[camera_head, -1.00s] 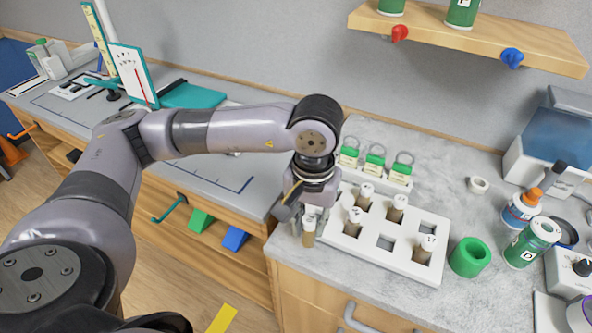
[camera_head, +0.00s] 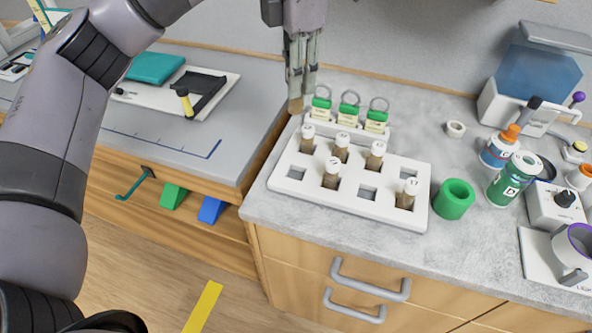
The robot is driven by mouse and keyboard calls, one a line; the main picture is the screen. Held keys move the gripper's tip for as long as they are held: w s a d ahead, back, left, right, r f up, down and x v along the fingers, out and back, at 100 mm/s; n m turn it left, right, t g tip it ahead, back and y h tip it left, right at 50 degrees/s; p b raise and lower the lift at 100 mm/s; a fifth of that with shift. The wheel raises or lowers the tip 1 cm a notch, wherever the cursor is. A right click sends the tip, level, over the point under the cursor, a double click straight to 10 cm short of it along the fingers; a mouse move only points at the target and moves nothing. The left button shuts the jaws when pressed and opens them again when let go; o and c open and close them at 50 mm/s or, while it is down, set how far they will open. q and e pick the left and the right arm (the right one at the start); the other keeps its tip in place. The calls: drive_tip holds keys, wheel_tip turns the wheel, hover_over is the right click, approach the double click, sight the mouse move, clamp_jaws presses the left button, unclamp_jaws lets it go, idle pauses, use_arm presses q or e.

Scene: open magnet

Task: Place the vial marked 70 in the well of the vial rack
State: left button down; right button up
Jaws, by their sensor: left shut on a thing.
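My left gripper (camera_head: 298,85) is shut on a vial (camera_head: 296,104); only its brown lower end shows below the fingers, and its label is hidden. It appears held upright above the back left of the white vial rack (camera_head: 425,215). The rack holds several white-capped vials with brown contents, including one at front right (camera_head: 407,194) and one in the front row (camera_head: 331,174). Their cap marks are too small to read surely. Empty square wells show at front left (camera_head: 297,173) and between the two front vials (camera_head: 367,193). My right gripper is not in view.
Green-topped tags with rings (camera_head: 349,105) stand behind the rack. A green hollow cylinder (camera_head: 453,199) stands at its right, with a green bottle (camera_head: 513,180) farther right. A small white ring (camera_head: 455,129) lies behind. The grey counter's front strip is clear.

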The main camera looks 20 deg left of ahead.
use_arm(q)
wheel_tip(320, 180, down, 18)
drive_tip(key=p, duration=0.3)
drive_tip(key=shift+f, duration=0.55)
drive_tip(key=shift+f, duration=0.2)
drive_tip(key=c, duration=1.4)
unclamp_jaws()
drive_tip(key=shift+r, duration=0.1)
drive_tip(key=shift+o, duration=0.2)
